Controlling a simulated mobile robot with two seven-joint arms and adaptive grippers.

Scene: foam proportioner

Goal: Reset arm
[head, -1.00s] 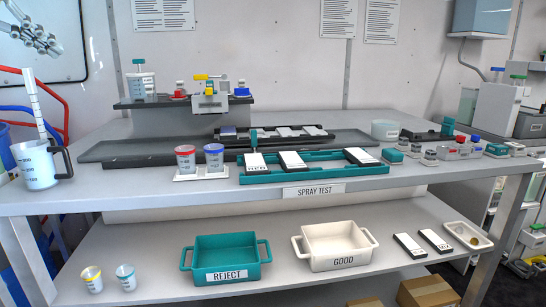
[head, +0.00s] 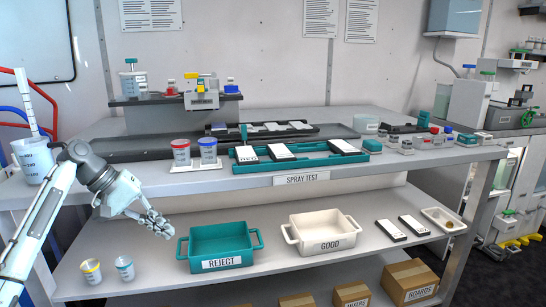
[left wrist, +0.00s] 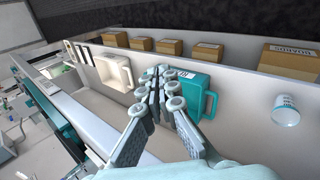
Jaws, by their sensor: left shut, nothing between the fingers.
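My left gripper (head: 160,228) reaches in from the left in the head view, in front of the bench. It is shut and empty, above the lower shelf and to the left of the teal REJECT bin (head: 222,246). In the left wrist view the shut fingers (left wrist: 160,92) overlap the teal bin (left wrist: 197,86), and the white GOOD bin (left wrist: 116,72) is to their left. I cannot tell the exact gap between fingers and bin. My right gripper is not in view.
The lower shelf (head: 150,283) also holds cups with yellow (head: 91,270) and blue rims (head: 124,268), left of the bins, and two white-and-black devices (head: 391,230) at right. The spray test bench (head: 220,188) above carries a teal tray (head: 300,155). Cardboard boxes (head: 410,280) sit below.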

